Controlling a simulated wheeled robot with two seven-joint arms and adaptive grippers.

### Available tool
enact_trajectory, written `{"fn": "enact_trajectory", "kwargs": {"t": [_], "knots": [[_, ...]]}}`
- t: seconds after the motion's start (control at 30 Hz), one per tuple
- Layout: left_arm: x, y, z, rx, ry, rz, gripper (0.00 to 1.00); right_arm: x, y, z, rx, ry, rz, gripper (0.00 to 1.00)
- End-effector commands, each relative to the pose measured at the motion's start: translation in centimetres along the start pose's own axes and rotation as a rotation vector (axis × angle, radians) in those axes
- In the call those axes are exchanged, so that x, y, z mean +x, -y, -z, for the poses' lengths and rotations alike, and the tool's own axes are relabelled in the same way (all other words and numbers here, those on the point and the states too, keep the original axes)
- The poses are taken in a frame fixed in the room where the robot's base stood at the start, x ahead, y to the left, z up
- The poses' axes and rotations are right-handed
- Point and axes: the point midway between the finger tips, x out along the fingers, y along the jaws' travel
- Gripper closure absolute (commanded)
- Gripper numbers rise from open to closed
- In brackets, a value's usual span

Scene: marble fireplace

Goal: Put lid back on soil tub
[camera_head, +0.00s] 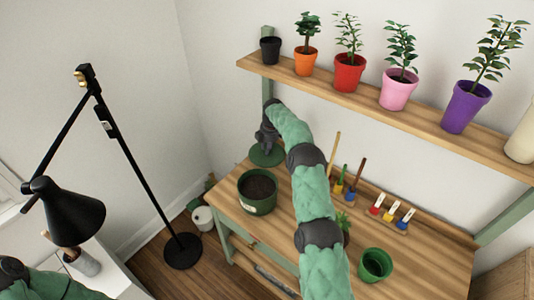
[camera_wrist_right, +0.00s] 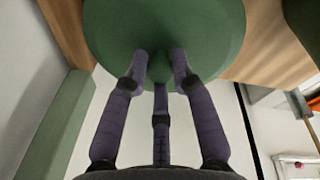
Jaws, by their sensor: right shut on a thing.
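The round green lid (camera_head: 267,156) is at the back left corner of the wooden bench. My right gripper (camera_head: 267,136) is over it, shut on its middle. In the right wrist view the lid (camera_wrist_right: 205,25) fills the top, and the fingers of my right gripper (camera_wrist_right: 160,60) close around its centre, hiding the grip point. I cannot tell whether the lid rests on the bench or is slightly raised. The green soil tub (camera_head: 257,207) stands open with dark soil inside, nearer and slightly left of the lid. Only part of my left arm shows at the lower left; its gripper is out of view.
A shelf (camera_head: 420,115) with several potted plants runs above the bench. An empty green pot (camera_head: 375,265), a small plant (camera_head: 342,222) and hand tools (camera_head: 349,180) are right of the tub, partly beside my right arm. A black floor lamp (camera_head: 130,165) stands at left.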

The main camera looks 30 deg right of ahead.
Motion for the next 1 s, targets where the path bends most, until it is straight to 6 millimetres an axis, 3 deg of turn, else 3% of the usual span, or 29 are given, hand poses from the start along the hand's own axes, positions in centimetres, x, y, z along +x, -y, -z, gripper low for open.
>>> {"fn": "enact_trajectory", "kwargs": {"t": [0.1, 0.43, 1.0], "knots": [[-0.7, -0.2, 0.0, 0.0, 0.0, 0.0, 0.46, -2.4, -0.4, 0.2, 0.0, 0.0, -0.001, 1.0], [-1.6, -0.6, -0.1, 0.0, 0.0, 0.0, 0.46, -5.9, -0.1, 1.0, -0.03, -0.002, 0.005, 1.0], [-4.2, -1.5, -0.2, 0.0, 0.0, 0.0, 0.46, -11.0, 6.3, 4.0, -0.244, -0.025, 0.028, 1.0]]}}
